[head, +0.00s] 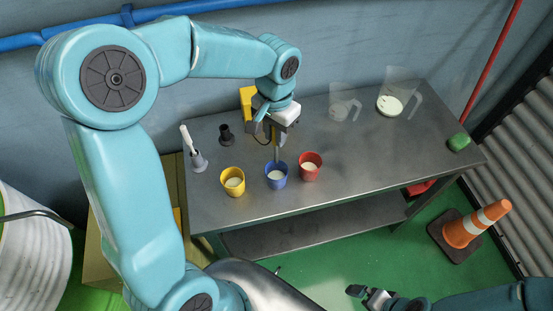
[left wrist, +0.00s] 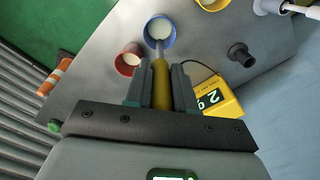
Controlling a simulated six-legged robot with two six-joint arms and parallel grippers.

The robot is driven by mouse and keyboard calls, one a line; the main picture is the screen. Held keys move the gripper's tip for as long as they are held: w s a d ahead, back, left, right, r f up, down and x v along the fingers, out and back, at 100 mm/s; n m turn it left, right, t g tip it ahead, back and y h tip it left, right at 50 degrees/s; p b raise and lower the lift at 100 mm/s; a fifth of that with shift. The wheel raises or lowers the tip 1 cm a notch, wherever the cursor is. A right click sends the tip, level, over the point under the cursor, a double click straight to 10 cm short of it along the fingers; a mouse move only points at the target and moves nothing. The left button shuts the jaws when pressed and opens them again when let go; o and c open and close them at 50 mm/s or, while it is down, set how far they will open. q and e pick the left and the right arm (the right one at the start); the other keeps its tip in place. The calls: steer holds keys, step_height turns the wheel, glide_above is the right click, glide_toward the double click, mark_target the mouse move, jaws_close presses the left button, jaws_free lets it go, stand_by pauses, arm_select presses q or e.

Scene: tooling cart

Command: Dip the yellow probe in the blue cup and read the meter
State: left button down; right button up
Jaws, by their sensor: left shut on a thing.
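My left gripper (head: 272,127) is shut on the yellow probe (left wrist: 161,84), whose yellow handle sits between the fingers in the left wrist view. The probe's grey rod points down at the blue cup (head: 276,180) and its end overlaps the cup's opening. I cannot tell how deep the tip is. The blue cup (left wrist: 173,40) holds pale liquid. The yellow meter (head: 247,104) stands behind the gripper; in the left wrist view its display (left wrist: 210,99) shows large digits, rotated and hard to read. My right gripper (head: 368,296) is low, away from the table.
A yellow cup (head: 233,187) and a red cup (head: 311,172) flank the blue cup closely. A dark holder (head: 226,138) and a grey holder with a white stick (head: 198,162) stand left. Clear jugs (head: 392,104) and a green lump (head: 459,143) are right. A cone (head: 478,224) stands on the floor.

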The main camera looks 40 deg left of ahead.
arm_select(q)
steer(key=shift+r, duration=0.1)
step_height(320, 180, up, 4)
steer(key=p, duration=0.3)
stand_by(0.3)
stand_by(0.8)
